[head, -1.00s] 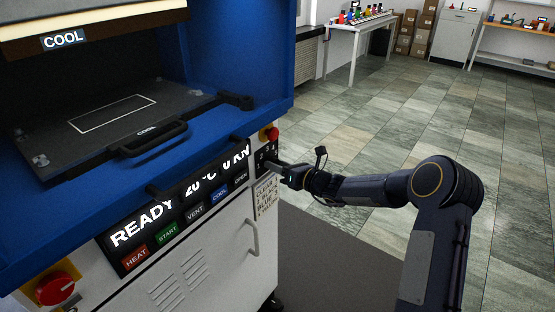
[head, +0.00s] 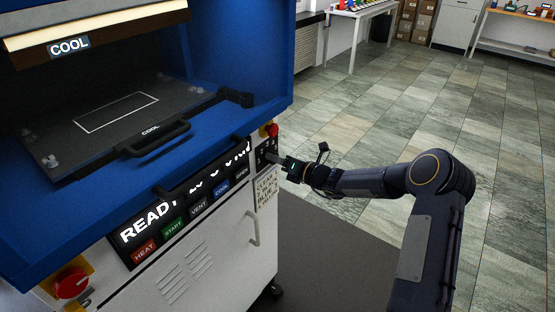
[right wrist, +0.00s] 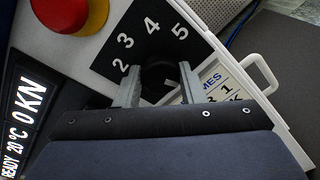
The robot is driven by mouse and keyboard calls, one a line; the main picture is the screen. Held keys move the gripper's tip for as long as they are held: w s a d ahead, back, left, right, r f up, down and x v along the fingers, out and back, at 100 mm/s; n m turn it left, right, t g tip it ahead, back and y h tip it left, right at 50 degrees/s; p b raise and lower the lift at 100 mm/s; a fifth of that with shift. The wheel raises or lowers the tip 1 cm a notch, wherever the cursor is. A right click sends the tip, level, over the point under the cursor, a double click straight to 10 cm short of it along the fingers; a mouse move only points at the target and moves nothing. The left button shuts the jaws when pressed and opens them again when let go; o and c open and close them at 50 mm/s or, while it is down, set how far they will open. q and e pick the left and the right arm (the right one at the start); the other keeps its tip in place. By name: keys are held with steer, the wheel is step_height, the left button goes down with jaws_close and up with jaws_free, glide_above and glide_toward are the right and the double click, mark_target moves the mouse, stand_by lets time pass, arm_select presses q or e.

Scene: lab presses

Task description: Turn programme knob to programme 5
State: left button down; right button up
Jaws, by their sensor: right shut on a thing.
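The programme knob (right wrist: 158,75) is a dark round knob on a black dial plate (right wrist: 140,38) with white numerals 2, 3, 4 and 5 around it in the right wrist view. My right gripper (right wrist: 159,82) is shut on the knob, one finger on each side. Which numeral the knob points at I cannot tell. In the head view my right gripper (head: 274,158) reaches from the right to the dial plate on the press front, and its fingers hide the knob there. My left gripper is not in view.
A red button on a yellow base (right wrist: 75,12) sits close beside the dial plate. The press display (head: 190,190) and a printed programme list (head: 265,187) are near it. A door handle (head: 254,228) is below. The floor to the right is clear.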

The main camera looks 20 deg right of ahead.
steer(key=o, duration=1)
steer(key=b+v, duration=0.1)
steer(key=v, duration=0.7)
